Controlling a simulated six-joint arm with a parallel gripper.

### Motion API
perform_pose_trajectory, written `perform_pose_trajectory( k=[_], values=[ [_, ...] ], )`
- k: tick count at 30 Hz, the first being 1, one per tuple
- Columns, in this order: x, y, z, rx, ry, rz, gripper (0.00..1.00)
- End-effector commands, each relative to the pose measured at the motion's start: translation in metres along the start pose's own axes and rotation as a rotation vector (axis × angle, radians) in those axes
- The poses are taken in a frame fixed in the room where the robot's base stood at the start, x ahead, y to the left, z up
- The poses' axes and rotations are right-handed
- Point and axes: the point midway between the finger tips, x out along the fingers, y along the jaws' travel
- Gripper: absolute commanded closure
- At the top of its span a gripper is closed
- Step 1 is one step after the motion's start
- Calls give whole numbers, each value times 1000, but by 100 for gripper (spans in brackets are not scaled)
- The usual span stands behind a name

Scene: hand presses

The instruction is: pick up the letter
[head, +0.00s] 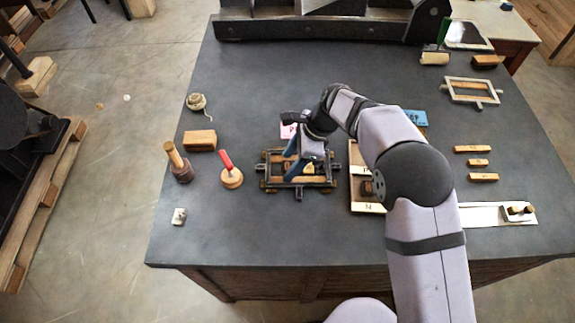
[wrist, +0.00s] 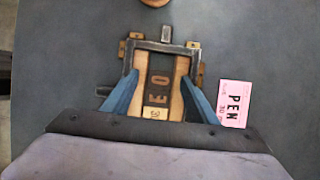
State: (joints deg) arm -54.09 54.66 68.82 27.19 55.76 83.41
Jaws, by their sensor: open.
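A dark metal frame (wrist: 166,47) with wooden strips inside lies on the dark table, and it also shows in the head view (head: 328,181). Between the strips is a dark column with letters that look like E and O (wrist: 156,82), and a pale letter block (wrist: 154,113) near my gripper's base. My gripper (wrist: 160,76) has blue fingers set apart on either side of this column, over the frame. It is open, with nothing clearly held. In the head view my gripper (head: 304,166) is above the frame and hides part of it. I cannot tell whether the fingers touch anything.
A pink card (wrist: 233,103) reading PEN lies right of the frame. In the head view, a wooden tray (head: 353,159) is partly behind my arm. Small wooden bars (head: 475,149) lie right.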

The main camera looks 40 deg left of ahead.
Motion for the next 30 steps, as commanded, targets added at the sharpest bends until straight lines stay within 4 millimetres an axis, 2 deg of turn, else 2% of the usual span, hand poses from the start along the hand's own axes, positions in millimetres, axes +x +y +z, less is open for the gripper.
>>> perform_pose_trajectory(
  k=[4, 9, 23, 26, 30],
  values=[
    [5, 3, -1, 2, 1, 8, 49],
    [6, 3, -2, 2, 2, 8, 89],
    [4, 4, -2, 1, 4, 12, 91],
    [-5, 3, 2, 1, 3, 9, 91],
    [-25, 2, 11, -1, 1, 5, 91]
  ],
)
